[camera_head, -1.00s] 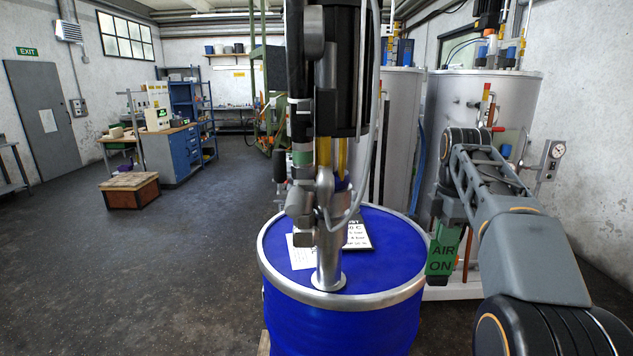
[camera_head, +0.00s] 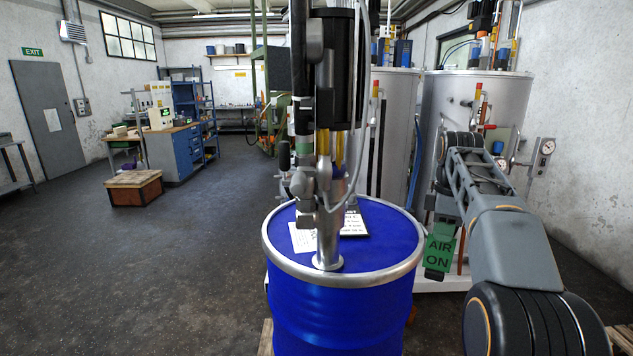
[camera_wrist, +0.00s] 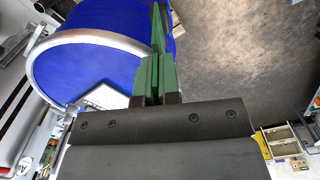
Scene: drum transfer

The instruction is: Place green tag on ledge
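The green tag (camera_head: 438,252), marked AIR ON, hangs below my gripper (camera_head: 442,222) in the head view, to the right of the blue drum. In the wrist view my gripper (camera_wrist: 156,98) is shut on the green tag (camera_wrist: 157,66), which shows nearly edge-on and points away from the palm. The tag is held up in the air. In the wrist view it overlaps the edge of the blue drum (camera_wrist: 88,66); I cannot tell the gap between them. I cannot pick out the ledge with certainty in either view.
The blue drum (camera_head: 340,315) stands in front of me with a pump (camera_head: 328,190) upright on its lid. A paper sheet and a dark-edged card (camera_head: 354,224) lie on the lid. Steel tanks (camera_head: 470,110) stand behind. Open floor (camera_head: 150,270) lies to the left.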

